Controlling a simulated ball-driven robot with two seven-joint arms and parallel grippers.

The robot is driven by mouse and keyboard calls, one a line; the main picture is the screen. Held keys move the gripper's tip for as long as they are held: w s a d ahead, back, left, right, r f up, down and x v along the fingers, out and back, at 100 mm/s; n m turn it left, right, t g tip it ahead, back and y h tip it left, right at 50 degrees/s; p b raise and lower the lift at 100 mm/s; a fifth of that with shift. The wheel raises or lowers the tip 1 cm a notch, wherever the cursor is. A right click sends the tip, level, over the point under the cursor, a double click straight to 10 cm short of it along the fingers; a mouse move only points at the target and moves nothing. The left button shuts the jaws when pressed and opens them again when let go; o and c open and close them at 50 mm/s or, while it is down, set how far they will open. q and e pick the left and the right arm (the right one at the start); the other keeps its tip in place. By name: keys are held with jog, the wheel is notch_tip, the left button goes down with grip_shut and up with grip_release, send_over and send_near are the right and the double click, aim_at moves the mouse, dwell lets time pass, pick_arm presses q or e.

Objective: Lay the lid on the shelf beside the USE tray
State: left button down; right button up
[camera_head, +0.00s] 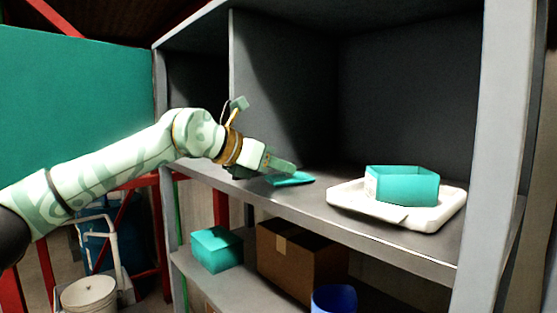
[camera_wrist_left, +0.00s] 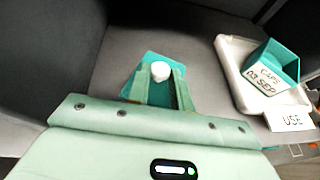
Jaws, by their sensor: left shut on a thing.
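The teal lid (camera_head: 293,180) is flat and low over the upper shelf (camera_head: 330,222), left of the USE tray. I cannot tell whether it touches the shelf. In the left wrist view the lid (camera_wrist_left: 133,88) has a white round knob (camera_wrist_left: 160,71). My left gripper (camera_head: 290,168) is shut on the knob, its fingers (camera_wrist_left: 162,80) on either side of it. The white USE tray (camera_head: 451,209) holds an open teal box (camera_head: 407,187). My right gripper is out of view.
A grey divider (camera_head: 232,85) stands behind the gripper, and a grey post (camera_head: 480,150) right of the tray. Bare shelf lies between lid and tray. The lower shelf holds a teal box (camera_head: 216,250), a cardboard box (camera_head: 285,265) and a blue container (camera_head: 334,299).

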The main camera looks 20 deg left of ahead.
pick_arm(q)
jog(key=shift+s, duration=0.15)
jog(key=shift+f, duration=0.2)
jog(key=c, duration=1.2)
grip_release()
jog(key=shift+c, duration=0.2)
jog(key=shift+r, duration=0.1)
jog(key=shift+r, duration=0.2)
jog(key=b+v, duration=0.3)
jog(key=v, duration=0.8)
jog(key=shift+s+a, duration=0.3)
jog(key=shift+r, duration=0.1)
